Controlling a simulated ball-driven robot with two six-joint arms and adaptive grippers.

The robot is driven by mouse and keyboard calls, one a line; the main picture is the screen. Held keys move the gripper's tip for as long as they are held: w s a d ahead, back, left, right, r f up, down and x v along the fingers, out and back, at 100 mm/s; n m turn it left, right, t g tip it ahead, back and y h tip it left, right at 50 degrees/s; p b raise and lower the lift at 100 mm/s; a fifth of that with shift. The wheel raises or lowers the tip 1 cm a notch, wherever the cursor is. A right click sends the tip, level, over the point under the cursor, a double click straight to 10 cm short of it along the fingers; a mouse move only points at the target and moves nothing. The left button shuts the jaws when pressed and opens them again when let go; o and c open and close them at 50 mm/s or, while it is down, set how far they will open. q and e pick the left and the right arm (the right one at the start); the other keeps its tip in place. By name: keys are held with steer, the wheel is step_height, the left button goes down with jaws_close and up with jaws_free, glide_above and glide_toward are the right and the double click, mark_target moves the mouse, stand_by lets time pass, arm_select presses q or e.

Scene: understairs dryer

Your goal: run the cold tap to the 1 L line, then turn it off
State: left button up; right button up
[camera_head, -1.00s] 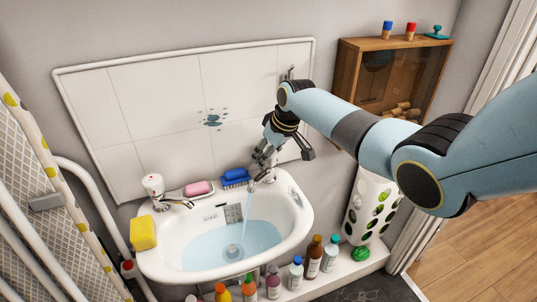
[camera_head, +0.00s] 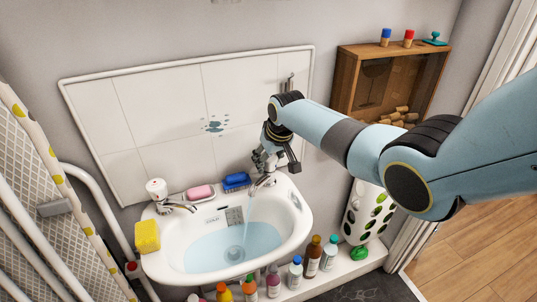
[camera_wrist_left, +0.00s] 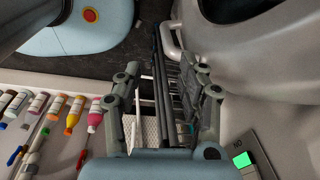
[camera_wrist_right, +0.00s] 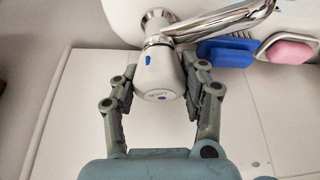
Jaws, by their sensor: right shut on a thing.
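The cold tap (camera_head: 263,182) stands at the right back of the white basin (camera_head: 299,228). Its white knob with a blue mark (camera_wrist_right: 158,75) shows in the right wrist view. My right gripper (camera_head: 270,163) is shut on this knob, one finger on each side of it; it also shows in the right wrist view (camera_wrist_right: 163,88). A thin stream (camera_head: 247,210) falls from the spout into the water (camera_head: 215,252) pooled in the basin. A grey plate (camera_head: 234,215) is on the basin's back wall; its marks are too small to read. My left gripper (camera_wrist_left: 165,100) is open and empty, away from the basin.
Another tap (camera_head: 158,192) stands at the left. A pink soap (camera_head: 200,192) and a blue brush (camera_head: 236,181) lie between the taps. A yellow sponge (camera_head: 147,236) sits on the left rim. Several bottles (camera_head: 313,256) line the ledge below. A wooden cabinet (camera_head: 345,85) hangs at the right.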

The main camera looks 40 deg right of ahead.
steer(key=m, duration=0.1)
steer(key=m+h+p, duration=0.1)
steer(key=shift+w+r+m, duration=0.1)
steer(key=shift+r+m, duration=0.1)
steer(key=shift+m, duration=0.1)
steer(key=shift+m+g+h, duration=0.3)
steer(key=shift+m+h, duration=0.3)
steer(key=shift+m, duration=1)
steer(key=o, duration=0.9)
steer(key=shift+c, duration=0.2)
steer(key=o, duration=0.4)
steer(key=shift+f, duration=0.1)
steer(key=v, duration=1.2)
